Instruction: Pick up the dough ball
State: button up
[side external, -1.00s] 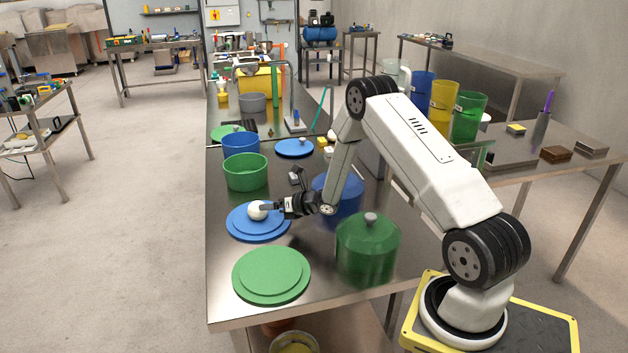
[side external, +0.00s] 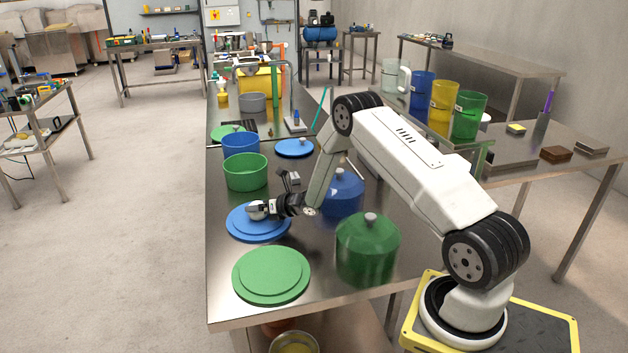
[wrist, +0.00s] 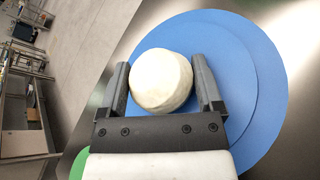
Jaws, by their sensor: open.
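The dough ball (wrist: 161,80) is off-white and round, resting on the blue stepped disc (wrist: 262,75). In the side external view the dough ball (side external: 256,211) is partly covered by my gripper (side external: 262,209). The blue disc (side external: 258,236) lies on the steel table. In the wrist view my gripper (wrist: 160,84) is open, with one finger on each side of the ball. A narrow gap shows by the left finger; the right finger is very close to the ball, and I cannot tell whether it touches.
A green disc (side external: 271,276) lies in front of the blue one. A green lidded pot (side external: 368,250) and a blue lidded pot (side external: 343,194) stand to the right. A green open pot (side external: 246,173) stands behind. The steel table's (side external: 219,290) left edge is close to the discs.

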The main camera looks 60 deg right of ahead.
jog(key=c, duration=1)
jog(key=shift+r, duration=0.2)
jog(key=shift+r, duration=0.8)
jog(key=s+a+r, duration=0.1)
jog(key=s+r, duration=0.2)
jog(key=s, duration=0.1)
jog(key=s+a+r, duration=0.1)
jog(key=s+r, duration=0.3)
jog(key=s, duration=0.1)
jog(key=s+a+r, duration=0.2)
jog(key=s+r, duration=0.2)
jog(key=shift+s, duration=0.2)
